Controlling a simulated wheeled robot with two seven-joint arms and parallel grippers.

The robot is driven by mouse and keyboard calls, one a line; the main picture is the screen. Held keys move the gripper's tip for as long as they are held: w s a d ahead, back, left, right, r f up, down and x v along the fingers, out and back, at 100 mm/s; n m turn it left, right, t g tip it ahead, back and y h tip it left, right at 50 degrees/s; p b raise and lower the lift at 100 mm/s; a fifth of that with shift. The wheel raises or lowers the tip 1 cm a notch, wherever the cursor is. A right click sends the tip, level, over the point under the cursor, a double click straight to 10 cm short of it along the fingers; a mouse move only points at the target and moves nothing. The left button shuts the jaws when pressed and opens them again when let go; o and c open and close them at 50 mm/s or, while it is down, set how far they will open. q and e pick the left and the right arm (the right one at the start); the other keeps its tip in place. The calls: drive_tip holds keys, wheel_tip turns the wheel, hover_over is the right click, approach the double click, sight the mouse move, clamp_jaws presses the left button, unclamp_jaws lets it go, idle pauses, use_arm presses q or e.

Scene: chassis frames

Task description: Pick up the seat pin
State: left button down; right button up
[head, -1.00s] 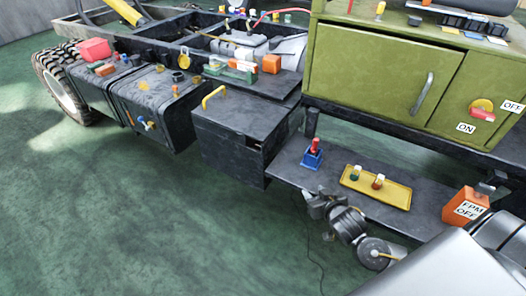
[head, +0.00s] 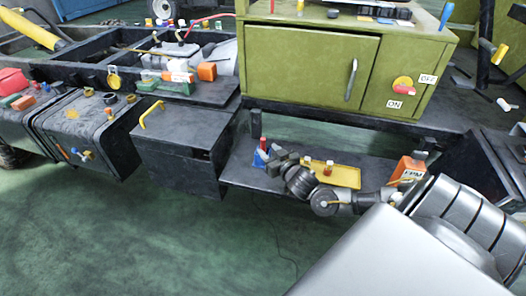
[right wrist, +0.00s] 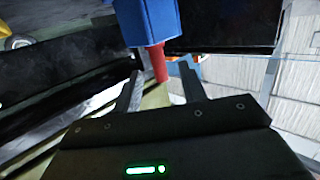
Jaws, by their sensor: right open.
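A red pin, which I take for the seat pin (head: 262,144), stands in a small blue holder (head: 259,158) on the low dark shelf. In the right wrist view the red pin (right wrist: 158,64) sticks out of the blue holder (right wrist: 148,20) toward my gripper. My right gripper (head: 276,157) is open beside the holder and partly covers it in the head view. In the right wrist view the gripper (right wrist: 162,85) has a finger on either side of the pin's end; whether either touches it I cannot tell. My left gripper is not in view.
A yellow tray (head: 347,178) with small capped items lies on the shelf (head: 235,174), right of the holder. An orange block (head: 408,170) stands farther right. A dark box with a yellow handle (head: 178,150) is on the left. The green cabinet (head: 310,60) rises behind.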

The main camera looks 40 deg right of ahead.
sight(264, 146)
drive_tip(key=x, duration=0.5)
drive_tip(key=shift+s+d+b, duration=0.1)
drive_tip(key=shift+b, duration=0.2)
drive_tip(key=shift+w+f, duration=0.1)
drive_tip(key=shift+w, duration=0.1)
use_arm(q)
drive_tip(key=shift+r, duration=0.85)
use_arm(e)
drive_tip(key=shift+c, duration=0.4)
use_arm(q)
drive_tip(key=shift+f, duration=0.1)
use_arm(e)
clamp_jaws()
